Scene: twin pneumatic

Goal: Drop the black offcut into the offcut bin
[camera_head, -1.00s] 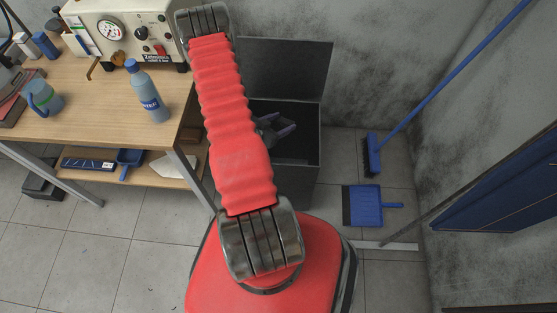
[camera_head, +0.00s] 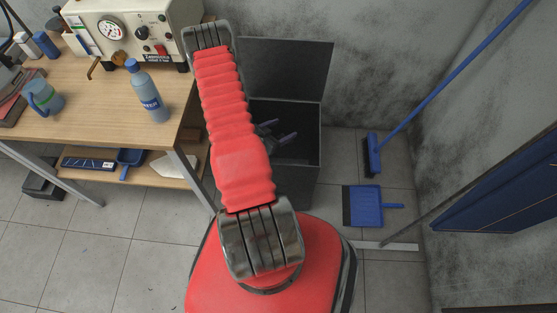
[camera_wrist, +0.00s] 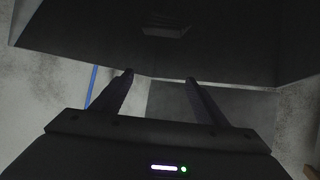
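The offcut bin is a tall dark box (camera_head: 296,185) with its lid (camera_head: 288,68) raised against the wall. My gripper (camera_head: 283,130) is at the bin's open mouth, partly hidden behind my red arm. In the wrist view its two fingers (camera_wrist: 160,78) stand apart with nothing visible between them. A large dark surface fills the top of that view, with a small slatted shape on it that I cannot identify. I cannot make out the black offcut in either view; the bin's inside is dark and partly hidden.
A wooden workbench (camera_head: 95,105) stands left of the bin, with a blue bottle (camera_head: 147,92), a mug (camera_head: 42,97) and a gauge unit (camera_head: 130,30). A blue broom (camera_head: 373,153) and a dustpan (camera_head: 364,205) are to the right. The tiled floor is clear at front left.

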